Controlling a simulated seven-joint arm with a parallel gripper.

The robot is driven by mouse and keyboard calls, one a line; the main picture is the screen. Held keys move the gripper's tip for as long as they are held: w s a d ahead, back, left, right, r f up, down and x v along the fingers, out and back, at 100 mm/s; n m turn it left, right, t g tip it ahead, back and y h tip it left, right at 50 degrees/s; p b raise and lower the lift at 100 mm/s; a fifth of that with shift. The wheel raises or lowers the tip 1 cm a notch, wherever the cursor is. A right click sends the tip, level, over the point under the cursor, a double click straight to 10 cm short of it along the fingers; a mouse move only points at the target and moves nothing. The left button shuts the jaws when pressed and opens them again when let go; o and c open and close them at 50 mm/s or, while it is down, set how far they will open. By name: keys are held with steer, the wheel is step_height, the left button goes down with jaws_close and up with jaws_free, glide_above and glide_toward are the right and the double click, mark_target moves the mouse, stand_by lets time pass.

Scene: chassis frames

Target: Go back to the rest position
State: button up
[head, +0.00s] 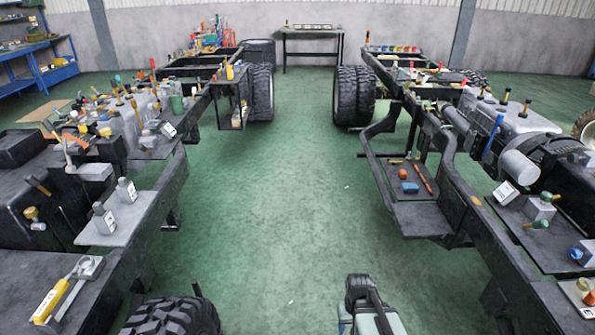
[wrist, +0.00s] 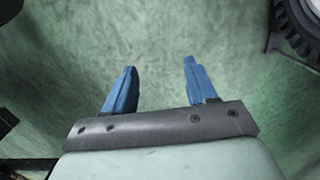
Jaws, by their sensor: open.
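My gripper (wrist: 156,88) shows in the wrist view with two blue fingers spread apart. Nothing is between the fingers; only green floor (wrist: 155,40) shows beyond them. In the head view part of my arm (head: 372,308) shows at the bottom centre, over the aisle between the two chassis frames. The fingers cannot be made out in the head view.
A chassis frame loaded with tools and parts stands on the left (head: 150,215) and another on the right (head: 470,210). The green aisle (head: 270,200) between is clear. A table (head: 312,38) stands at the back.

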steer(key=s+f+g, duration=0.3)
steer(key=s+f, duration=0.5)
steer(key=s, duration=0.5)
steer(key=s+f+g, duration=0.3)
steer(key=s+f, duration=0.6)
steer(key=s, duration=0.5)
